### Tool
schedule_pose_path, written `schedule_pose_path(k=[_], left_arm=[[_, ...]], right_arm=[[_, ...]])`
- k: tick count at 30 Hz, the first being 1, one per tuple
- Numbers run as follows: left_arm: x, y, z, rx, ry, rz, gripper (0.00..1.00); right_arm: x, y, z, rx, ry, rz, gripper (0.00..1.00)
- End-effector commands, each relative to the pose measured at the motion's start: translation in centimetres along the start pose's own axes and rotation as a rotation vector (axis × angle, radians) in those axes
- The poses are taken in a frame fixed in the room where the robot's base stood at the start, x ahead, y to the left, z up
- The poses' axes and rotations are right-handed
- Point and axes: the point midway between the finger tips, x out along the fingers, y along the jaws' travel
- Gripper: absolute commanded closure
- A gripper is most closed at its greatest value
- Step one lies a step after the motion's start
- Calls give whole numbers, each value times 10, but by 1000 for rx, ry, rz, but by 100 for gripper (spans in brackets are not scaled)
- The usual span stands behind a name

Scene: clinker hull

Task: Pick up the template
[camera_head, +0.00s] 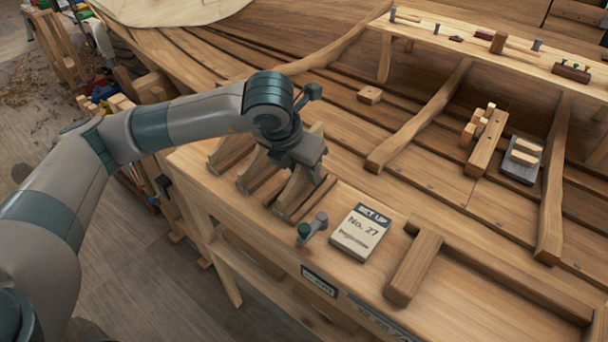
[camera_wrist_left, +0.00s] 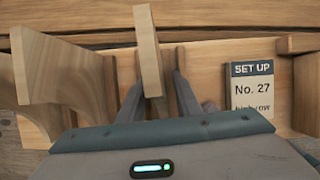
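Several curved wooden templates stand on edge in a row on the bench; the left one (camera_head: 230,155) and middle one (camera_head: 258,172) are clear of my gripper. My left gripper (camera_head: 300,168) is over the right-hand template (camera_head: 296,192), pointing down. In the left wrist view this template (camera_wrist_left: 148,50) rises between the two fingers of my gripper (camera_wrist_left: 158,92), which stand apart with some gap beside it. The fingertips are partly hidden in the head view. Another template (camera_wrist_left: 50,75) stands to the left in the wrist view. My right gripper is not in view.
A "SET UP No. 27" card (camera_head: 362,232) lies right of the templates, beside a small green-ended clamp-like tool (camera_head: 312,228). A wooden block (camera_head: 413,268) lies farther right. The planked hull (camera_head: 340,125) with its ribs rises behind the bench.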

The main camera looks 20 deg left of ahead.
Motion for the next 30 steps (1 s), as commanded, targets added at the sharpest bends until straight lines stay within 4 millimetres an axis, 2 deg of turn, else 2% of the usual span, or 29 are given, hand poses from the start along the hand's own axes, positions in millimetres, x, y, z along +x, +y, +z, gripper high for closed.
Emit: schedule_pose_path(k=[9, 13, 25, 30], left_arm=[[0, 0, 0, 0, 0, 0, 69], [0, 0, 0, 0, 0, 0, 100], [-1, 0, 1, 0, -1, 0, 100], [-8, 0, 4, 0, -2, 0, 100]], right_arm=[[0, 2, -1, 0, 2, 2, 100], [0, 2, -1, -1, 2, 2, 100], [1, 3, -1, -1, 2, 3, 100], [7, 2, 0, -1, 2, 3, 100]])
